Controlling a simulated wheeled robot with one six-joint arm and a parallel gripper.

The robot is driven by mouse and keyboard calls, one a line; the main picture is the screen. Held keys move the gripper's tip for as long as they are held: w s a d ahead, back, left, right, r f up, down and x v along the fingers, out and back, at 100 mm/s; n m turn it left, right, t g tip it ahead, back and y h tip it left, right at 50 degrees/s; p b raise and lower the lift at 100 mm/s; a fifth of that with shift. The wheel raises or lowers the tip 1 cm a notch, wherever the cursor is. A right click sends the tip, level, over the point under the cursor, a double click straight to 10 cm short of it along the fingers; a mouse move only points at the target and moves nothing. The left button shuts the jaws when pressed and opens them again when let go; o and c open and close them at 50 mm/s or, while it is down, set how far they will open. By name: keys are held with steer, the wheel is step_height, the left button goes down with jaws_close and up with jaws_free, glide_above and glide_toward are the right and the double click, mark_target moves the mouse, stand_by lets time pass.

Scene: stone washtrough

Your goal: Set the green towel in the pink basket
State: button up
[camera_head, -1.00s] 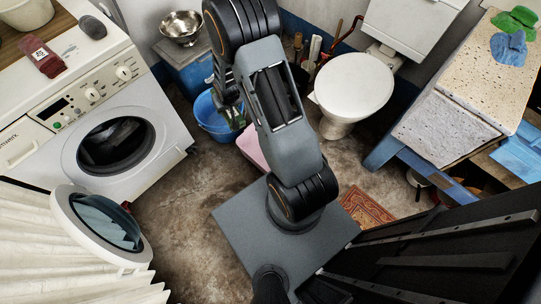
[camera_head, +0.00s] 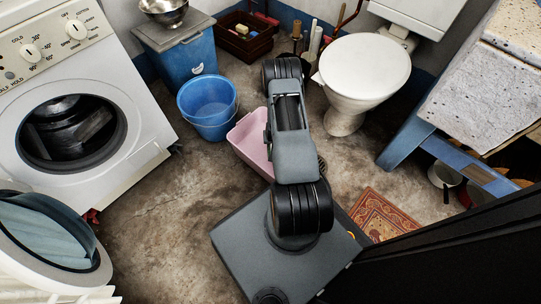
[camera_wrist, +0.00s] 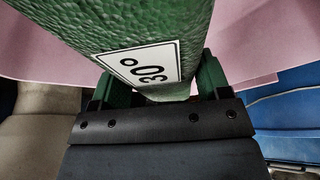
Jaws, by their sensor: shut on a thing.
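My gripper (camera_wrist: 155,92) is shut on a green, rough-textured thing with a white "30°" label, which looks like the green towel (camera_wrist: 115,22), in the wrist view. The pink basket (camera_head: 246,137) stands on the floor beyond my base in the head view, its right part hidden behind my arm. Its pink surface (camera_wrist: 35,45) shows on both sides behind the towel in the wrist view, so my gripper is at the basket. In the head view my gripper and the towel are hidden behind my arm. I cannot tell whether the towel touches the basket's bottom.
A blue bucket (camera_head: 207,103) stands left of the basket. The toilet (camera_head: 365,72) is to the right, and a brown crate (camera_head: 246,48) is behind. The washing machine (camera_head: 135,95) is at left with its door (camera_head: 50,235) open. A patterned mat (camera_head: 384,212) lies at right.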

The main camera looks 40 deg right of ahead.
step_height(320, 180, down, 10)
steer(key=b, duration=0.5)
steer(key=shift+f, duration=0.25)
steer(key=shift+r, duration=0.1)
steer(key=o, duration=1.1)
steer(key=shift+c, duration=0.2)
